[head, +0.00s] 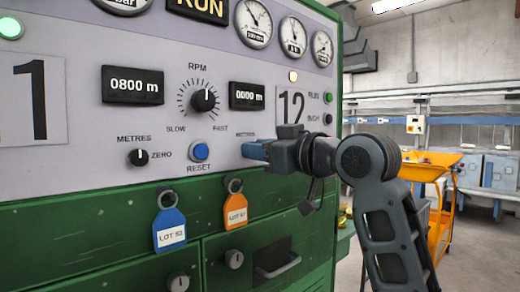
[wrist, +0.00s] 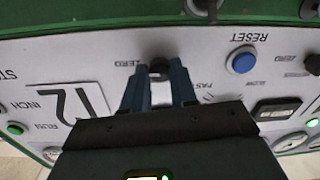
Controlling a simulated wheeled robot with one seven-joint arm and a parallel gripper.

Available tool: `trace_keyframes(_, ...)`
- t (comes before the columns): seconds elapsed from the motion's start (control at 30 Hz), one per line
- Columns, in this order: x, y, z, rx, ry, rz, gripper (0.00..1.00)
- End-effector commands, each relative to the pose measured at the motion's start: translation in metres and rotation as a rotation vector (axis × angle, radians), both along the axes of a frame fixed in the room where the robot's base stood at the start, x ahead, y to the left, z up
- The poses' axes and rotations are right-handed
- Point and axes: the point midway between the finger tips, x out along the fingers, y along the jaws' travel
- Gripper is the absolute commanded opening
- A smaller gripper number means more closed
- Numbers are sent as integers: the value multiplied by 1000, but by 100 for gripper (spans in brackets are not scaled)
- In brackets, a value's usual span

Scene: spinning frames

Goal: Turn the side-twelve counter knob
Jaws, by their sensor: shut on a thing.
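In the wrist view, which sees the panel upside down, the small dark side-twelve counter knob (wrist: 159,66) sits by the ZERO lettering, near the large 12 plate (wrist: 70,103). My gripper (wrist: 157,72) has its two blue fingers closed on either side of this knob. In the head view my gripper (head: 255,150) meets the panel below the side-twelve counter display (head: 247,96), which reads 0000 m, and hides the knob. The 12 plate (head: 290,106) is partly behind my wrist.
The side-one counter display (head: 132,86) reads 0800 m, with its own knob (head: 138,157) below. The blue RESET button (head: 199,151) and RPM dial (head: 204,100) are close left of my gripper. Blue (head: 169,226) and orange (head: 235,211) lot tags hang below. A yellow trolley (head: 430,168) stands right.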

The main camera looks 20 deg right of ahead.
Motion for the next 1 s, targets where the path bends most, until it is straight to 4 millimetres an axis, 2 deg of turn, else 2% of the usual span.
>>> trace_keyframes(0.27,0,0,-1,-20,-6,1,0)
trace_keyframes(0.47,0,-1,-2,-101,-32,-1,0)
trace_keyframes(1.0,0,0,-3,-557,-180,-1,0)
